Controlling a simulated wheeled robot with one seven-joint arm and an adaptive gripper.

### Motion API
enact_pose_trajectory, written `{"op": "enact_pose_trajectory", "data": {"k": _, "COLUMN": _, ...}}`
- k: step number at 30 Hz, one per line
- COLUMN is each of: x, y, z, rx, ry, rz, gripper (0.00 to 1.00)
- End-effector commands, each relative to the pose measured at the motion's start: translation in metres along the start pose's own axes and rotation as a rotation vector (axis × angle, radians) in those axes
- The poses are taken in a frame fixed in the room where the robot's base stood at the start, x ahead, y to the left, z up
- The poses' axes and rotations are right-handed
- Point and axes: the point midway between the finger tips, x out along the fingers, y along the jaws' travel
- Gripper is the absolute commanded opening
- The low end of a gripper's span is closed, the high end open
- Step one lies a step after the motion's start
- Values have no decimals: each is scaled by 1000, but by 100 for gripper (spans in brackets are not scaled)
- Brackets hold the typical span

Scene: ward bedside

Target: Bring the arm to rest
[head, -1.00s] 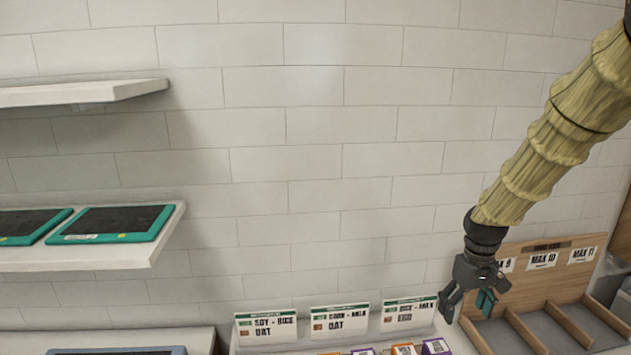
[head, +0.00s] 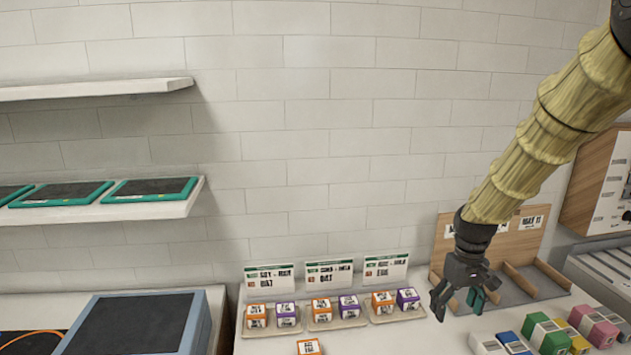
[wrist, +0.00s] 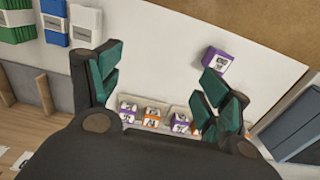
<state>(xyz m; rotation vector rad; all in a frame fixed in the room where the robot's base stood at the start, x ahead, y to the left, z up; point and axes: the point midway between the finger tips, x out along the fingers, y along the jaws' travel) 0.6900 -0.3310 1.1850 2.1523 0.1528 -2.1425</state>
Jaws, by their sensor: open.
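My gripper (head: 458,303) is open and empty at the right of the head view, pointing down above the white counter. In the wrist view its fingers (wrist: 160,95) with teal pads stand wide apart, with nothing between the pads. My arm, in a ribbed yellowish cover, reaches down from the upper right corner of the head view. Beyond the gripper is the wooden rack (head: 520,240) with grey slots, partly hidden by my arm.
Small trays (head: 290,329) hold orange and purple cartons before label cards (head: 328,274). One orange carton (head: 310,347) stands nearer. Coloured boxes (head: 545,335) stand at the lower right. Shelves (head: 100,210) with teal-edged trays and a blue-edged panel (head: 135,325) are at left. Wall space between is clear.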

Motion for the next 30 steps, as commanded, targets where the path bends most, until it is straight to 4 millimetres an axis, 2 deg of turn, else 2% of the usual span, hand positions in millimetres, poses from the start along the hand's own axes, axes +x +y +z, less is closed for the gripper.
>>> {"op": "enact_pose_trajectory", "data": {"k": 11, "x": 60, "y": -15, "z": 15, "rx": 13, "ry": -3, "rz": -3, "gripper": 77}}
{"op": "enact_pose_trajectory", "data": {"k": 17, "x": 106, "y": -27, "z": 32, "rx": 25, "ry": -4, "rz": -7, "gripper": 77}}
{"op": "enact_pose_trajectory", "data": {"k": 19, "x": 126, "y": -34, "z": 41, "rx": 30, "ry": -5, "rz": -8, "gripper": 77}}
{"op": "enact_pose_trajectory", "data": {"k": 23, "x": 176, "y": -49, "z": 67, "rx": 44, "ry": -7, "rz": -12, "gripper": 77}}
{"op": "enact_pose_trajectory", "data": {"k": 30, "x": 262, "y": -82, "z": 135, "rx": 79, "ry": -6, "rz": -16, "gripper": 77}}
